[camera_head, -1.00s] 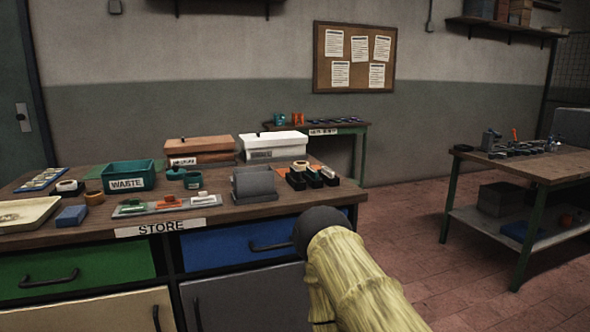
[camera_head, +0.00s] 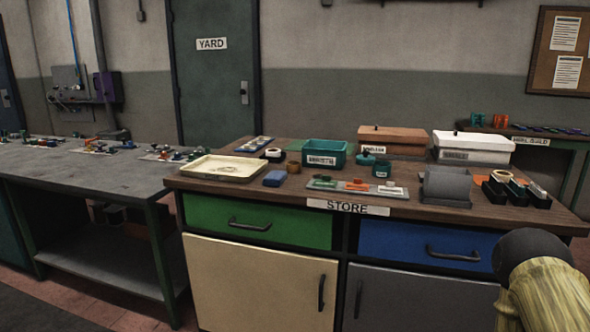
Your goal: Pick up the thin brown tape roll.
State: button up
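A small brown roll-like thing (camera_head: 293,167) stands on the wooden store bench (camera_head: 190,184), between the blue block and the teal bin. It is too small to tell for certain whether it is the thin brown tape roll. A dark roll with a pale top (camera_head: 273,155) lies just behind it to the left. A pale ring-like roll (camera_head: 501,176) sits in the black holders at the bench's right end. Part of my arm, yellowish with a dark rounded end, shows at the lower right, in front of the bench. My gripper's fingers are not visible.
The bench also bears a cream tray (camera_head: 262,163), blue block (camera_head: 275,179), teal bin (camera_head: 326,154), grey tray (camera_head: 357,188), grey holder (camera_head: 446,186) and lidded boxes (camera_head: 473,147). Drawers and cupboards fill its front. A grey workbench (camera_head: 75,174) stands left.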

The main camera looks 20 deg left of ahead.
aim_at(293, 167)
jog(key=z, duration=0.5)
jog(key=k, duration=0.6)
jog(key=z, duration=0.5)
jog(key=i, duration=0.75)
jog(key=u, duration=1.15)
jog(key=i, duration=0.85)
jog(key=u, duration=1)
